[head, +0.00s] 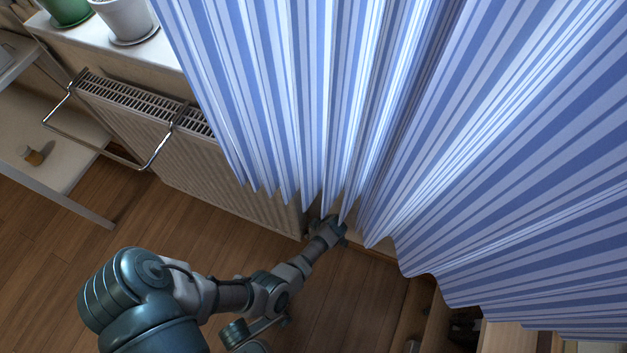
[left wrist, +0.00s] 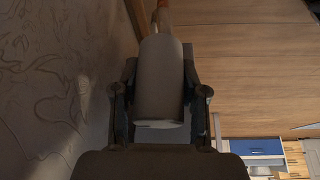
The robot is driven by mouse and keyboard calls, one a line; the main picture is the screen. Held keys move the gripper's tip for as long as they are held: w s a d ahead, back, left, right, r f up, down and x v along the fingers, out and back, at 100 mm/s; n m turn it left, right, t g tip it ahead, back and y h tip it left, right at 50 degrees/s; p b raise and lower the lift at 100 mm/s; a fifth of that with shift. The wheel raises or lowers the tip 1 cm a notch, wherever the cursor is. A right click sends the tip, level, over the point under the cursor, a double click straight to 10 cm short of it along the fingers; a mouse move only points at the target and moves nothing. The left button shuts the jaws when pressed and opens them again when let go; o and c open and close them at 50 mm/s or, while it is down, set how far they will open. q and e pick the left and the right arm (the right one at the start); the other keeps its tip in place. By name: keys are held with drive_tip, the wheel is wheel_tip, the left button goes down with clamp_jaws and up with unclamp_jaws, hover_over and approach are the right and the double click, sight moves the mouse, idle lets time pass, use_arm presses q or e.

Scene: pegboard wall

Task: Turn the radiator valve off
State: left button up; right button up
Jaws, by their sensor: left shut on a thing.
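The radiator (head: 225,185) is a pale ribbed panel on the wall, its right end covered by the blue striped curtain (head: 400,120). My left gripper (head: 328,228) reaches low to the radiator's lower right corner, just under the curtain hem. In the left wrist view my left gripper (left wrist: 160,72) is shut on the radiator valve, a pale grey cylindrical head (left wrist: 160,95), with one finger on each side. A copper-coloured pipe end (left wrist: 162,16) shows beyond the head. In the head view the curtain and gripper hide the valve. My right gripper is not in view.
A chrome towel rail (head: 150,160) sticks out from the radiator's left part. Plant pots (head: 122,18) stand on the sill above. A white shelf unit (head: 55,175) is at the left. The wooden floor (head: 190,225) in front of the radiator is clear.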

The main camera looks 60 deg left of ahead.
use_arm(q)
drive_tip(key=n+g+h, duration=0.1)
drive_tip(key=n, duration=0.3)
drive_tip(key=shift+n+b, duration=0.3)
drive_tip(key=o, duration=1.1)
drive_tip(key=shift+d, duration=0.1)
drive_tip(key=shift+o, duration=0.2)
drive_tip(key=v, duration=1.1)
drive_tip(key=shift+w+r, duration=0.3)
drive_tip(key=shift+r, duration=0.05)
drive_tip(key=shift+d, duration=0.1)
